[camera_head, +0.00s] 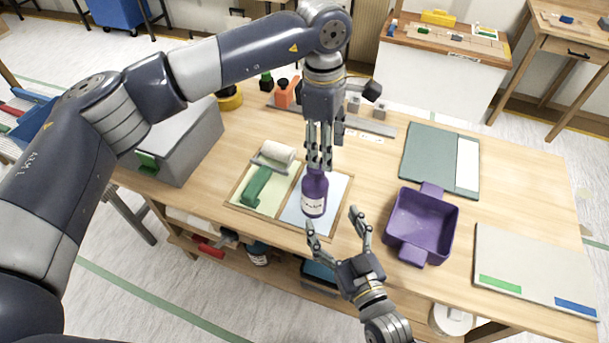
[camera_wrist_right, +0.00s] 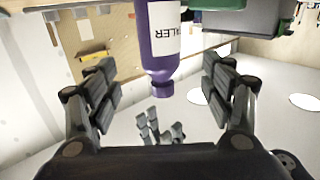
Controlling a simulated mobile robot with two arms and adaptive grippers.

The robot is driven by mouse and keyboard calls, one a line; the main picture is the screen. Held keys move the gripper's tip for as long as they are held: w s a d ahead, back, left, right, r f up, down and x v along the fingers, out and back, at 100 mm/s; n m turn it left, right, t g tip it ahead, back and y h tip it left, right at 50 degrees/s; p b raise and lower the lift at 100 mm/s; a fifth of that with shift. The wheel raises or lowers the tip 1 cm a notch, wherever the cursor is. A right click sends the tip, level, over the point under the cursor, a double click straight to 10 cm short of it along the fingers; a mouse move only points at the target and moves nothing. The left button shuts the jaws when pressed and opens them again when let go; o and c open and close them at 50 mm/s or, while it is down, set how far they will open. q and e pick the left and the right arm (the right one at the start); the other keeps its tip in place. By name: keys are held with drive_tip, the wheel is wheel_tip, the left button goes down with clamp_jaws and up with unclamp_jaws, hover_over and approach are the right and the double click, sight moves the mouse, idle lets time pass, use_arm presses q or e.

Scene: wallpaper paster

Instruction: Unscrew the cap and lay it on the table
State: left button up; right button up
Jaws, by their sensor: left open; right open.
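The purple bottle (camera_head: 314,197) with a white label is upright in the head view, over the pale blue panel of the low wooden tray (camera_head: 285,221). In the right wrist view the bottle (camera_wrist_right: 160,40) appears upside down, its narrow purple top pointing down the picture. I cannot clearly tell the cap from the neck. My left gripper (camera_head: 319,165) points down at the bottle's top, with open fingers. It also shows small beyond the bottle's top in the right wrist view (camera_wrist_right: 160,128). My right gripper (camera_head: 335,221) is open and empty, on the near side of the bottle.
A purple bin (camera_head: 453,235) stands right of the bottle. A white roller (camera_head: 275,153) and a green tool (camera_head: 257,186) lie to its left. A grey box (camera_head: 180,145) stands at the table's left. Bare wood (camera_head: 380,190) shows between tray and bin.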

sight(315, 185)
use_arm(q)
drive_tip(key=shift+w+a+r+y, duration=0.2)
drive_tip(key=shift+w+a, duration=0.15)
drive_tip(key=shift+a, duration=0.05)
drive_tip(key=shift+w+a+r+y, duration=0.2)
drive_tip(key=shift+w+a, duration=0.1)
drive_tip(key=shift+a, duration=0.1)
drive_tip(key=shift+a+r, duration=0.15)
drive_tip(key=shift+a, duration=0.05)
drive_tip(key=shift+s+d+r, duration=0.1)
drive_tip(key=shift+s, duration=0.05)
use_arm(e)
drive_tip(key=shift+t, duration=0.3)
drive_tip(key=x, duration=1.1)
drive_tip(key=shift+r, duration=0.2)
